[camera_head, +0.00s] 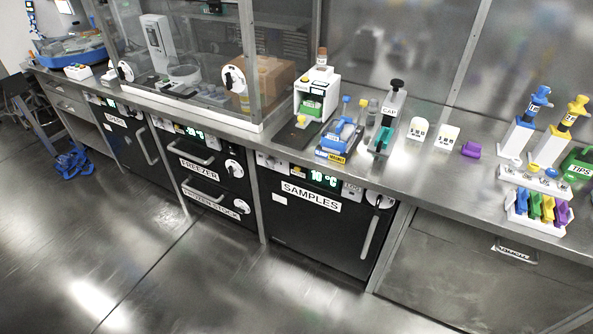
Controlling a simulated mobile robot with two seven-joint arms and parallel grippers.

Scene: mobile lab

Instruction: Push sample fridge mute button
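The sample fridge (300,232) is a dark under-bench unit with a white label reading "SAMPLES" (311,197). Its door looks closed, with a long vertical handle (371,236) at the right. Above the door is a light control strip with a green display (324,180) reading about 10 °C. Small pale controls (270,163) sit left of the display, and a pale block (351,192) sits right of it. Which of these is the mute button is too small to tell. Neither of my grippers is in view.
The freezer unit (208,172) stands left of the sample fridge. A steel bench (400,172) above carries a label machine (316,92), a blue-and-yellow device (339,139), a capper (388,120) and pipettes (526,122). The floor (215,285) before the fridge is clear.

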